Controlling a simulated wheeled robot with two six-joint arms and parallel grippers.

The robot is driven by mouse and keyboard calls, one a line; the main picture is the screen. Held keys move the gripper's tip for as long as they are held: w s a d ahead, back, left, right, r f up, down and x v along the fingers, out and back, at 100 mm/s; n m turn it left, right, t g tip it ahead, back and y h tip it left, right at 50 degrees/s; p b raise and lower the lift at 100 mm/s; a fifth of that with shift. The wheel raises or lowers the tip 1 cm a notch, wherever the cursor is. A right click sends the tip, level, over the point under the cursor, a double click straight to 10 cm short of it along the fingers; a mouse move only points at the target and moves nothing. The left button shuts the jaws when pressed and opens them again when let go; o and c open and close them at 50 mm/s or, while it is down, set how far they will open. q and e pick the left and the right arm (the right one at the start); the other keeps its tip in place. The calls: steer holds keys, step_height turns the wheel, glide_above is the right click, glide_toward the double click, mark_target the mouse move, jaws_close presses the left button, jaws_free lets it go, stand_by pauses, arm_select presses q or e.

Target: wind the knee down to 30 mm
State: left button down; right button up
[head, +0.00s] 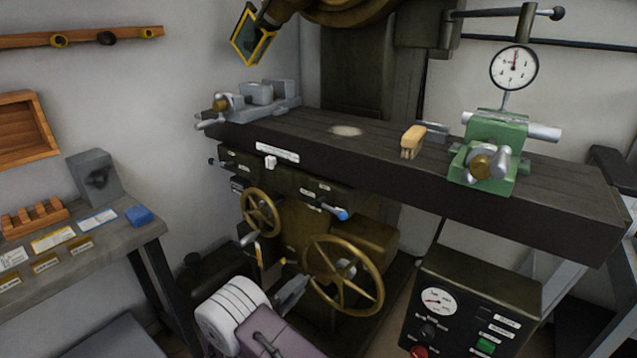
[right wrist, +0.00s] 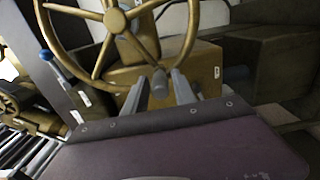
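The large brass handwheel (head: 343,275) stands at the front of the milling machine, below the table; its rim and spokes also fill the top of the right wrist view (right wrist: 118,20). A grey handle end (right wrist: 159,84) on the wheel side lies between my right fingers. My right gripper (head: 291,294) is at the wheel's left side, its fingers apart in the right wrist view (right wrist: 163,90). Gaps show beside the handle; I cannot tell whether either finger touches it. A smaller brass handwheel (head: 261,212) is behind to the left. My left gripper is out of view. No knee height is readable.
The dark machine table (head: 400,165) overhangs the wheels. It carries a green vise (head: 490,150), a dial gauge (head: 514,67), and a brush (head: 412,141). A control box (head: 470,310) stands right of the large wheel. A side bench (head: 90,245) is at left.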

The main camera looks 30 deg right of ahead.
steer(key=shift+o, duration=1)
steer(key=shift+r, duration=0.1)
steer(key=shift+a, duration=0.15)
steer(key=v, duration=0.7)
steer(key=shift+b, duration=0.45)
steer(key=shift+a, duration=0.15)
